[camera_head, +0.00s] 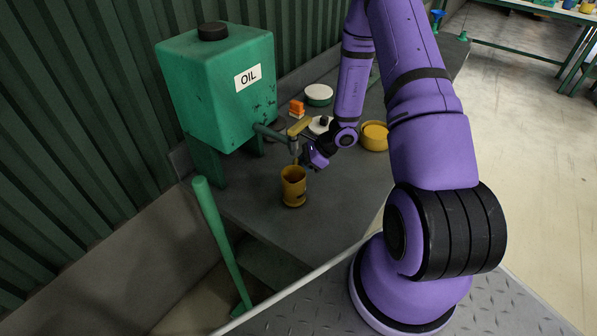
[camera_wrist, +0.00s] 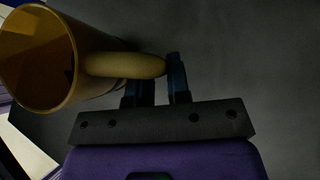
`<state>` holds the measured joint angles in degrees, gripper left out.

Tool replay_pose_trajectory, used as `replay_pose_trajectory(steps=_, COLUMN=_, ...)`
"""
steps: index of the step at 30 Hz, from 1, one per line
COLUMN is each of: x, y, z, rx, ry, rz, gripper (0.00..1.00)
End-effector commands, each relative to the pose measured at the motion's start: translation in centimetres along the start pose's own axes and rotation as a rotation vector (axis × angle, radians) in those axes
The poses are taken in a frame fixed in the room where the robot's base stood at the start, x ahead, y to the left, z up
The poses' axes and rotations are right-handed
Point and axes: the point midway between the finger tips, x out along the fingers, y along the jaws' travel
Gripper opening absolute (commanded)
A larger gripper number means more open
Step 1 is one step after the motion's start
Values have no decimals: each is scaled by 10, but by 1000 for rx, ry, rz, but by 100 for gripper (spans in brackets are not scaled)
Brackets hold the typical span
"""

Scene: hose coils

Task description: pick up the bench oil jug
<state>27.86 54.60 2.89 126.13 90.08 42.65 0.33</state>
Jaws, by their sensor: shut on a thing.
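The amber oil jug (camera_head: 293,187) is upright just below the tap (camera_head: 293,143) of the green oil tank (camera_head: 215,90), at the bench's near part. I cannot tell whether its base touches the bench. My gripper (camera_head: 308,163) is at the jug's upper right side. In the wrist view the jug (camera_wrist: 35,60) shows its open mouth at the left, and its handle (camera_wrist: 125,65) reaches to my gripper's fingers (camera_wrist: 156,85). The gripper is shut on the handle. The jug's inside bottom is hard to make out.
Behind my gripper on the grey bench (camera_head: 345,200) are an orange item (camera_head: 297,108), a white-lidded tin (camera_head: 319,94) and a yellow round container (camera_head: 374,136). A green lever (camera_head: 222,240) stands at the near left. Bench right of the jug is clear.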

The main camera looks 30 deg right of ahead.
Motion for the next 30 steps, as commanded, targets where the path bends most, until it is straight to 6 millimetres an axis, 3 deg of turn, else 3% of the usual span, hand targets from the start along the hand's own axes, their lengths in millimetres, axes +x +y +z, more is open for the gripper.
replay_pose_trajectory(steps=10, x=-26, y=0, z=26, rx=-3, ry=0, rz=-3, gripper=0)
replay_pose_trajectory(steps=21, x=-74, y=59, z=-17, rx=4, ry=0, rz=-1, gripper=0)
replay_pose_trajectory(steps=30, x=-105, y=95, z=-42, rx=2, ry=0, rz=-1, gripper=0)
